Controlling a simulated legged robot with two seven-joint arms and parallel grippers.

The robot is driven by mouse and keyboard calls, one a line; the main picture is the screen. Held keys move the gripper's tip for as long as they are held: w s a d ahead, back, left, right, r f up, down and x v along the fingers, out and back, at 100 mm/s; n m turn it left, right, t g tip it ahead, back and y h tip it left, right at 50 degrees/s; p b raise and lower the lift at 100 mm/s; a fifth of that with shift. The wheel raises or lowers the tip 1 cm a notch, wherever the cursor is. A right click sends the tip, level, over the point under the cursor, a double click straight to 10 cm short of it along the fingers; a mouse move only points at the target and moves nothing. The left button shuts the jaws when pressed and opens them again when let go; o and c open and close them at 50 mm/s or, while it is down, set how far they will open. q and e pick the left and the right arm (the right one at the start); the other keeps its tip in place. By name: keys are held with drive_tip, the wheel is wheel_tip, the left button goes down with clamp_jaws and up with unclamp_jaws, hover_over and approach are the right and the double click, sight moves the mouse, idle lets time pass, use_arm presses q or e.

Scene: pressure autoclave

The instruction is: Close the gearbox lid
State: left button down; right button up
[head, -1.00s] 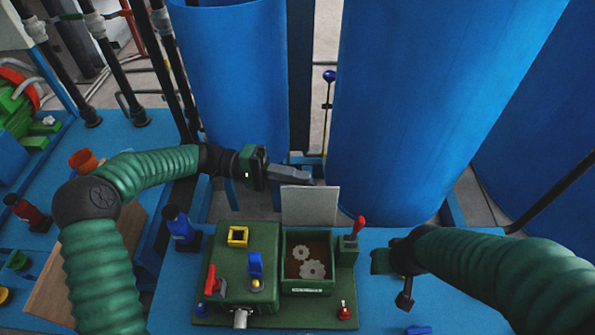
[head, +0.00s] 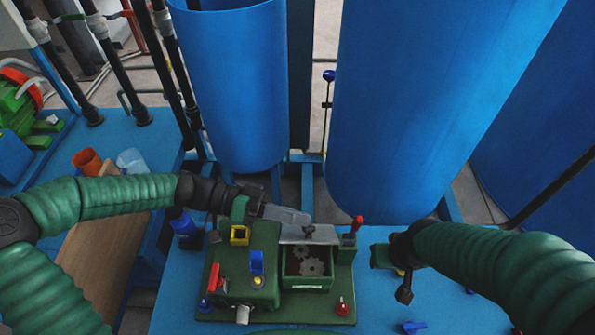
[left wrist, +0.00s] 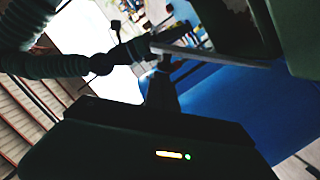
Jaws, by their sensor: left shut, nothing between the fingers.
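The gearbox (head: 305,286) is a green open-topped box with grey gears (head: 306,264) inside, at the lower middle of the head view. Its grey lid (head: 318,240) is hinged at the rear edge and leans forward over the back of the box, partly closed. My left gripper (head: 306,220) is shut and empty, behind and against or very near the lid's upper side; exact contact is hard to tell. In the left wrist view a thin grey edge, probably the lid (left wrist: 210,56), crosses near the fingers. My right gripper (head: 391,270) hangs right of the gearbox, its fingers unclear.
A green housing with a red lever (head: 213,278), a blue switch (head: 257,263) and a yellow square fitting (head: 240,235) adjoins the gearbox on the left. A red-topped lever (head: 356,224) stands at its right rear. Large blue tanks (head: 400,110) rise behind.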

use_arm(q)
drive_tip(key=shift+s+f, duration=0.1)
drive_tip(key=shift+s, duration=0.25)
drive_tip(key=shift+s+f, duration=0.35)
drive_tip(key=shift+s, duration=0.25)
